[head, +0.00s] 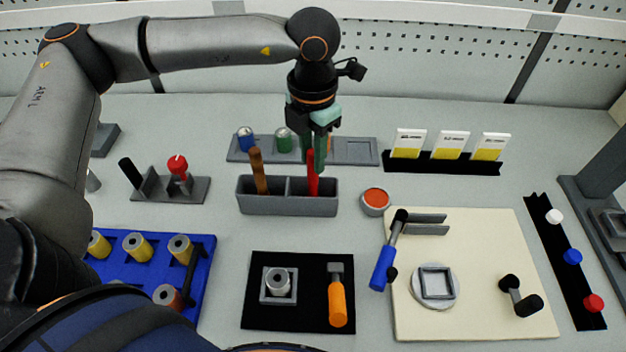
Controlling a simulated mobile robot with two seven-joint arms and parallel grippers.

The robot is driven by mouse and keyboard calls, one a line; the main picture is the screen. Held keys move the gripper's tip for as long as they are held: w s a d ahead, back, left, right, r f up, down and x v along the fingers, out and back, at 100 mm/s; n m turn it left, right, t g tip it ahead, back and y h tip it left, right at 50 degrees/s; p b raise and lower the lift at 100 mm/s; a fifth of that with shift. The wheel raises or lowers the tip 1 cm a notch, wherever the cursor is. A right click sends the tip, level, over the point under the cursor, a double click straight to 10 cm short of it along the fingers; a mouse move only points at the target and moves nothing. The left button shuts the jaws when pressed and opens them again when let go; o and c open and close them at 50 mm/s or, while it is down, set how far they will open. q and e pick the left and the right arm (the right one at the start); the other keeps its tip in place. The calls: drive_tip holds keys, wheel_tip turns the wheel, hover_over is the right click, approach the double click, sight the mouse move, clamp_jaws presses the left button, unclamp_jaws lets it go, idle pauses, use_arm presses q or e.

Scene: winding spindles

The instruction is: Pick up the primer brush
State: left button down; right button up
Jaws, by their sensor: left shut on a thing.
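A red-handled brush (313,185), which I take to be the primer brush, stands upright in the right compartment of a grey two-part holder (288,207). Its lower end is hidden inside the holder. My left gripper (314,160) points down from above with its green fingers shut on the upper part of the red handle. A brown-handled tool (260,175) leans in the left compartment. My right gripper is not in view.
Behind the holder is a grey rack (362,151) with small cans. An open tin of orange-red stuff (376,198) stands right of the holder. In front are a black mat (307,294) and a blue spool tray (205,263); a cream board (480,317) lies at right.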

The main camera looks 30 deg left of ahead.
use_arm(q)
drive_tip(key=shift+r, duration=0.1)
idle(0.3)
wheel_tip(320, 180, up, 10)
drive_tip(key=shift+f+b, duration=0.1)
drive_tip(key=shift+b, duration=0.4)
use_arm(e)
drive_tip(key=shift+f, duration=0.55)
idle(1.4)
